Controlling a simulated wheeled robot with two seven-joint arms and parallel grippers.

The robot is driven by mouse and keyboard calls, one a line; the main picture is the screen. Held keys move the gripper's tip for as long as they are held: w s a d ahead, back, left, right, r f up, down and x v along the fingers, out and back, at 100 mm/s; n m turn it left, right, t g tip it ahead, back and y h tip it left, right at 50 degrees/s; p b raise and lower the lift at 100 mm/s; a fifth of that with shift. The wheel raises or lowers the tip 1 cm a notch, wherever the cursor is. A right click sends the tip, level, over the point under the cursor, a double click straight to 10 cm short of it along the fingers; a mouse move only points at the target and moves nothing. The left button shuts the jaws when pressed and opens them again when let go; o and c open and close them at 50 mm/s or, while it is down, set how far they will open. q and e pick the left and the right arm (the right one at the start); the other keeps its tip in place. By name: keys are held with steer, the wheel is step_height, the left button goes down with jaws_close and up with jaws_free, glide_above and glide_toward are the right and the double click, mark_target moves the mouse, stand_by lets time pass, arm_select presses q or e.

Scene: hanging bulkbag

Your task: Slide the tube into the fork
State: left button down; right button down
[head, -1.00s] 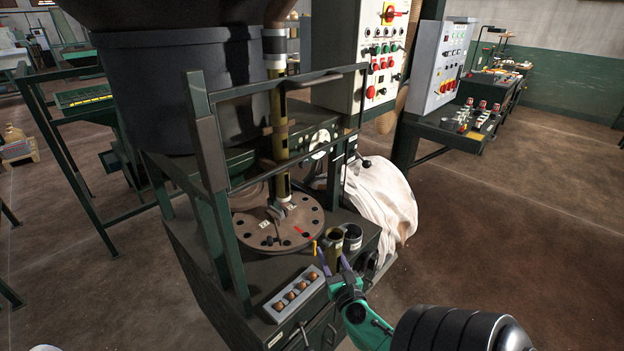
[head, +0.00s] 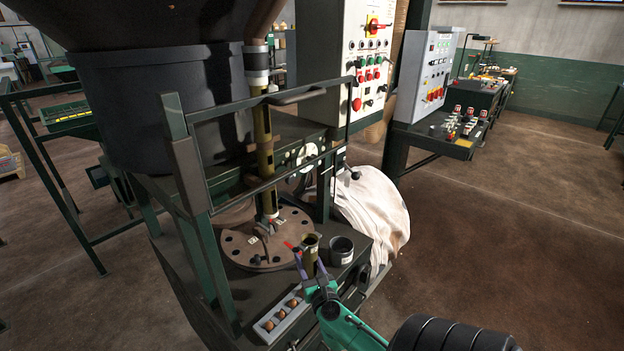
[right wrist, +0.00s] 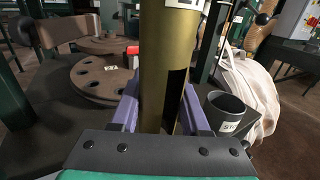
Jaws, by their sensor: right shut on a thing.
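My right gripper (head: 312,275), with purple fingers, is shut on an olive-brass tube (head: 310,252). The tube is upright, with a dark slot in its side and a white label near the top. It fills the middle of the right wrist view (right wrist: 160,70), between the fingers. Its lower end is hidden by my gripper. A small grey fork-like bracket (head: 268,224) stands on the round brown disc, left of and behind the held tube; its shape is hard to make out. The held tube appears apart from it. My left gripper is not in view.
The brown disc (head: 240,248) has holes around its rim and a red piece by its right edge. A grey labelled cup (head: 341,251) stands right of the tube. A tray of brown balls (head: 282,318) lies in front. Green frame bars (head: 205,240) stand left.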

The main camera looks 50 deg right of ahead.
steer(key=shift+w+d+f+b, duration=0.15)
steer(key=shift+w+b, duration=0.4)
steer(key=shift+w, duration=2.45)
steer(key=shift+w+a+f+b, duration=0.1)
steer(key=shift+w+b, duration=0.45)
steer(key=shift+w, duration=2.45)
steer(key=shift+w+d+b, duration=0.1)
steer(key=shift+w+b, duration=0.45)
steer(key=shift+w, duration=0.75)
steer(key=shift+f, duration=0.35)
steer(key=shift+c, duration=1.5)
jaws_free()
steer(key=shift+s, duration=0.1)
